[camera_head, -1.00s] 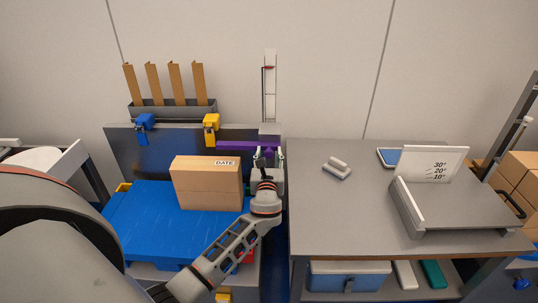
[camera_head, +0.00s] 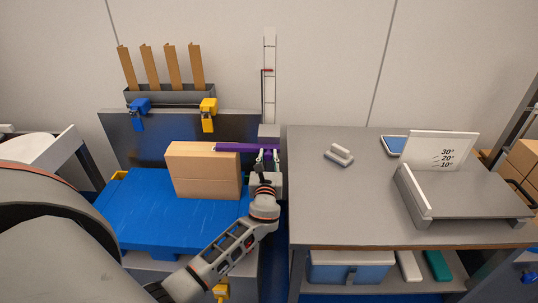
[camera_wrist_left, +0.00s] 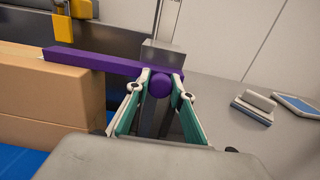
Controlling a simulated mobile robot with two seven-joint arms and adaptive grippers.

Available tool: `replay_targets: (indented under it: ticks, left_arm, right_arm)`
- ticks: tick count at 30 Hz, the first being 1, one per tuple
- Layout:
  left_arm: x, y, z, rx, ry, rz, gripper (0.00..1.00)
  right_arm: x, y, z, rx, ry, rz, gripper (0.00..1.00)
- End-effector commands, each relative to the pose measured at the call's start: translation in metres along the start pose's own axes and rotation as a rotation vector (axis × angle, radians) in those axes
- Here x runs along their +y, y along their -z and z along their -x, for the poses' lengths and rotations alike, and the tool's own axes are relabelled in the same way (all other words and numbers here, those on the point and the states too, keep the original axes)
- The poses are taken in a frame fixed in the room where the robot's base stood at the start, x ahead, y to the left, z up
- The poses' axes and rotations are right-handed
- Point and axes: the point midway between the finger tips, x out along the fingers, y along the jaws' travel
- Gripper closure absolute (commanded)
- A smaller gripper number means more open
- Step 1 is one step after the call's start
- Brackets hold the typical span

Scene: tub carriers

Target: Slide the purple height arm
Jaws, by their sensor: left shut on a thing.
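The purple height arm (camera_head: 235,148) reaches left from the upright post (camera_head: 269,95). It lies level with the top edge of the cardboard box (camera_head: 205,175) and covers its upper right part in the head view. Whether it touches the box I cannot tell. In the left wrist view the purple arm (camera_wrist_left: 100,62) runs left above the box and ends at a round purple knob (camera_wrist_left: 159,84). My left gripper (camera_head: 267,158) is shut on this knob, with one finger on each side in the wrist view. My right gripper is not in view.
The box stands on a blue tub carrier (camera_head: 150,215). A yellow clip (camera_head: 208,107) and a blue clip (camera_head: 139,107) hang at the back panel. To the right is a grey table (camera_head: 350,210) with a small block (camera_head: 339,155) and an angle stand (camera_head: 455,205).

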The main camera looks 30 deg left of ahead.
Motion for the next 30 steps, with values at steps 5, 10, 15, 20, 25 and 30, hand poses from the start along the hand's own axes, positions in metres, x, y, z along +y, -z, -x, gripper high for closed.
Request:
replay_targets:
  ticks: [5, 10, 15, 20, 25, 30]
  left_arm:
    - [0.000, 0.002, 0.001, 0.004, 0.001, 0.000, 1.00]
    - [0.000, 0.001, 0.001, 0.003, 0.001, 0.000, 0.60]
    - [0.000, 0.001, 0.001, 0.002, 0.001, 0.001, 0.60]
    - [-0.001, 0.001, 0.006, 0.002, 0.001, 0.001, 0.60]
    - [0.000, 0.001, 0.031, 0.003, 0.003, 0.002, 0.60]
    - [0.000, 0.002, 0.066, 0.005, 0.002, 0.002, 0.60]
  right_arm:
    - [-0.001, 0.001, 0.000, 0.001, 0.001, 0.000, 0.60]
    - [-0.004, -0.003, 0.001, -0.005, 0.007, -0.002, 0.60]
    - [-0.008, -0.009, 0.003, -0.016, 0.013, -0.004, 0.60]
    - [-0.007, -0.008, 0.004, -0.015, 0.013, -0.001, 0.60]
    - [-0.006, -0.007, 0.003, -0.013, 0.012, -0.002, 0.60]
    - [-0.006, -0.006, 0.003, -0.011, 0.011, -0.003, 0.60]
